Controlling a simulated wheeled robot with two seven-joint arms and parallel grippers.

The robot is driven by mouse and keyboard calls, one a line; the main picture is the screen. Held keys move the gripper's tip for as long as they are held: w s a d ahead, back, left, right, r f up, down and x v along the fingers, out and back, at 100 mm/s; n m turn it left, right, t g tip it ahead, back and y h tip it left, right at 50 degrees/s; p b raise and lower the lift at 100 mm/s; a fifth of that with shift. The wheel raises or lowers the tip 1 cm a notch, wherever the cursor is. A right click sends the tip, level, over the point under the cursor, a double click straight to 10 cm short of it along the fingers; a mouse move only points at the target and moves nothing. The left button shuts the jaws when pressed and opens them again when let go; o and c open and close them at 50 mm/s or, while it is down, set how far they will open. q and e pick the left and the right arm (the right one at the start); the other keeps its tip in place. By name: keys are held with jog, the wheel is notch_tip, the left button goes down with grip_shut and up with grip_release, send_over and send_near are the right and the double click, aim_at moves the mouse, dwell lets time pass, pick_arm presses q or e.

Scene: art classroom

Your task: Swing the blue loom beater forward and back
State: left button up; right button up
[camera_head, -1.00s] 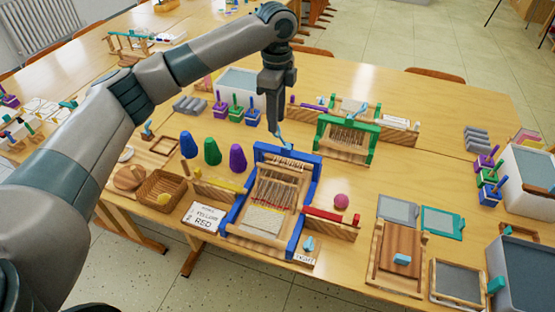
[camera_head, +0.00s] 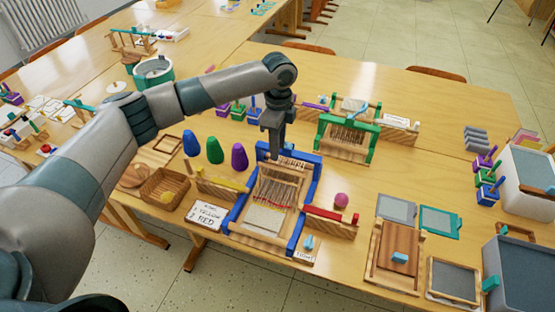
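The blue loom (camera_head: 300,225) stands on the near middle of the wooden table, with pale threads and a woven strip in its frame. Its far end has a blue crossbar (camera_head: 308,156) and a comb-like row (camera_head: 297,163) just in front of it. My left gripper (camera_head: 275,156) points down over the far left part of the loom, at the crossbar. The light-blue handle of the beater is hidden behind the gripper. I cannot tell whether the fingers touch or hold it. My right gripper is out of view.
A green loom (camera_head: 362,128) stands behind to the right. A red shuttle (camera_head: 330,215) and pink ball (camera_head: 341,200) lie right of the blue loom.

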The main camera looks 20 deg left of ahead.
pick_arm(q)
notch_tip(320, 180, down, 7)
jog(key=shift+s+f+p, duration=0.1)
jog(key=shift+f+p, duration=0.1)
jog(key=shift+p, duration=0.55)
jog(key=shift+c, duration=0.7)
grip_shut()
